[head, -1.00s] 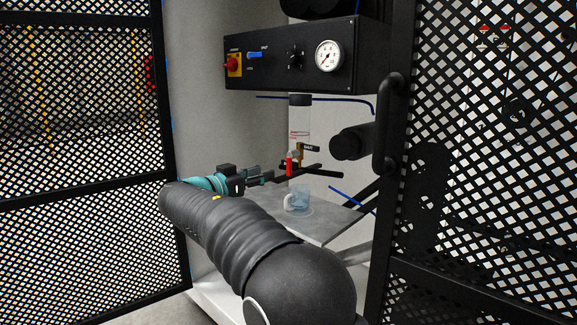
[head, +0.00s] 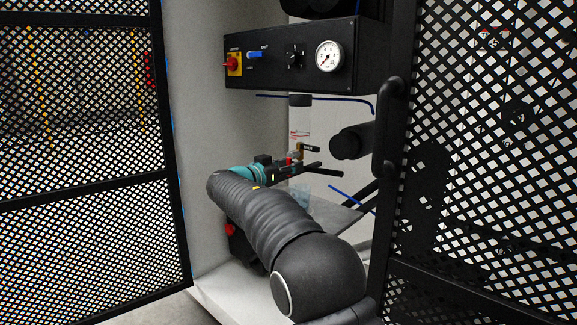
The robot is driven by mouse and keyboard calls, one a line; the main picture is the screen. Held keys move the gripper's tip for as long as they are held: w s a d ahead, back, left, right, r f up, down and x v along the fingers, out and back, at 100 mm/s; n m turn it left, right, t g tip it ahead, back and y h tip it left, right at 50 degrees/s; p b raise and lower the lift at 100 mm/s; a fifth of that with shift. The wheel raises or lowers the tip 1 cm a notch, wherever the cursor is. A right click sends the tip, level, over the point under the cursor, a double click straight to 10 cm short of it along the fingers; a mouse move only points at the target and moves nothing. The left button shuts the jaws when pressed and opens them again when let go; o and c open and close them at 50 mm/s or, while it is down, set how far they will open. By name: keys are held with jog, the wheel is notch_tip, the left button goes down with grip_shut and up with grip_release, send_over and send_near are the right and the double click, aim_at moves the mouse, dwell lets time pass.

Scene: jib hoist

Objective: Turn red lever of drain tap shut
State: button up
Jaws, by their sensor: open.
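The drain tap (head: 300,150) is a small brass fitting below a clear bowl (head: 300,127), with a dark tag beside it. Its red lever (head: 289,160) shows only as a small red patch, mostly hidden behind my gripper. My gripper (head: 329,168) is open, its two dark fingers pointing right, just under the tap. I cannot tell whether a finger touches the lever. A clear cup (head: 301,195) stands on the grey shelf below, partly hidden by my arm.
A black control panel (head: 283,84) with a red-and-yellow switch and a gauge (head: 328,56) hangs above. Black mesh doors (head: 80,220) flank the opening. A black cylinder (head: 350,143) is right of the tap. A red knob (head: 231,229) shows low left.

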aim_at(296, 156)
grip_shut()
jog(key=shift+n, duration=0.3)
jog(key=shift+s+d+n+b, duration=0.15)
jog(key=shift+d+n+b, duration=0.05)
jog(key=shift+n+b, duration=0.6)
jog(key=shift+s+d+r+n+p, duration=0.25)
jog(key=shift+r+n+p, duration=0.35)
jog(key=shift+n, duration=2.05)
jog(key=shift+s+d+r+n+p, duration=0.35)
jog(key=shift+n+p, duration=0.35)
jog(key=shift+n, duration=1.9)
jog(key=shift+s+d+r+n+p, duration=0.15)
jog(key=shift+r+n+p, duration=0.45)
jog(key=shift+n, duration=2.05)
jog(key=shift+w, duration=0.1)
